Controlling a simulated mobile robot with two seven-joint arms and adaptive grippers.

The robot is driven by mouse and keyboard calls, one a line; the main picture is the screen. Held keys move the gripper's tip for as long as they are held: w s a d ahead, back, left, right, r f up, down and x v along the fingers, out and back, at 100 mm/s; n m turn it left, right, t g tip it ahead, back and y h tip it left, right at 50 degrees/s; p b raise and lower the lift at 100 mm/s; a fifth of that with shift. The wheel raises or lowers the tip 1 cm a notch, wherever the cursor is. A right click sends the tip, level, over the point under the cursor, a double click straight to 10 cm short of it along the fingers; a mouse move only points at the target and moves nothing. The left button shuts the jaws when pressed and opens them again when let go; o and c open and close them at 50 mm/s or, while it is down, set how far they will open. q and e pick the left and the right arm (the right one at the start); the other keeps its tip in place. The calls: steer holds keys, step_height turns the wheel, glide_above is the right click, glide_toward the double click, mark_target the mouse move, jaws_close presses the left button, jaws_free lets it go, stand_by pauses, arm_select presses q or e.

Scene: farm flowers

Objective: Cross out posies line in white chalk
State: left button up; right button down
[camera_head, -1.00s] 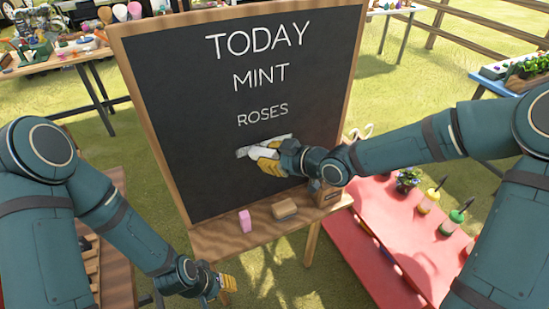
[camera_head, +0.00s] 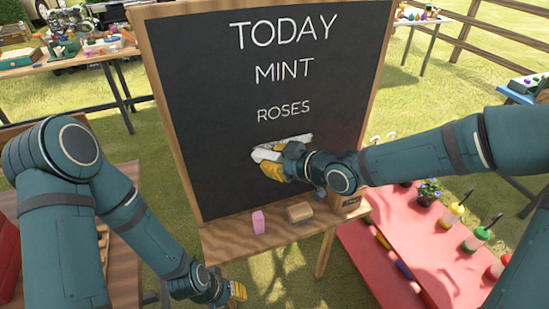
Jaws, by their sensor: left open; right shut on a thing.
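The chalkboard (camera_head: 200,130) stands upright in a wooden frame and reads TODAY, MINT and ROSES in white. My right gripper (camera_head: 267,157) is at the board below ROSES, shut on a white chalk (camera_head: 264,154). A whitish smeared patch (camera_head: 300,138) shows on the board just above and beside that gripper. Any posies lettering there cannot be read; the gripper covers part of the spot. My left gripper (camera_head: 238,291) is open and empty, low in front of the board's ledge.
The ledge (camera_head: 225,235) holds a pink block (camera_head: 258,221), a tan eraser-like block (camera_head: 299,212) and a small wooden box (camera_head: 345,204). A red table (camera_head: 400,245) with bottles and a potted plant stands to the right.

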steer(key=shift+s+d+p, duration=0.15)
steer(key=shift+s+d, duration=0.15)
steer(key=shift+s, duration=0.6)
steer(key=shift+s+d+p, duration=0.1)
steer(key=shift+s+d, duration=0.15)
steer(key=shift+s, duration=0.6)
steer(key=shift+s+d+p, duration=0.15)
steer(key=shift+s+d, duration=0.15)
steer(key=shift+s, duration=0.6)
steer(key=s, duration=0.1)
steer(key=s+d, duration=0.1)
steer(key=s, duration=0.1)
steer(key=shift+p, duration=0.35)
steer(key=shift+w+a, duration=0.1)
steer(key=shift+w, duration=0.05)
steer(key=shift+w+a+b, duration=0.25)
steer(key=shift+w+a, duration=0.15)
steer(key=shift+w, duration=0.85)
steer(key=shift+w+a+b, duration=0.25)
steer(key=shift+w+a, duration=0.15)
steer(key=shift+w, duration=0.8)
steer(key=shift+w+a+b, duration=0.25)
steer(key=shift+w+a, duration=0.15)
steer(key=shift+w, duration=0.85)
steer(key=shift+w+a, duration=0.15)
steer(key=shift+w, duration=0.4)
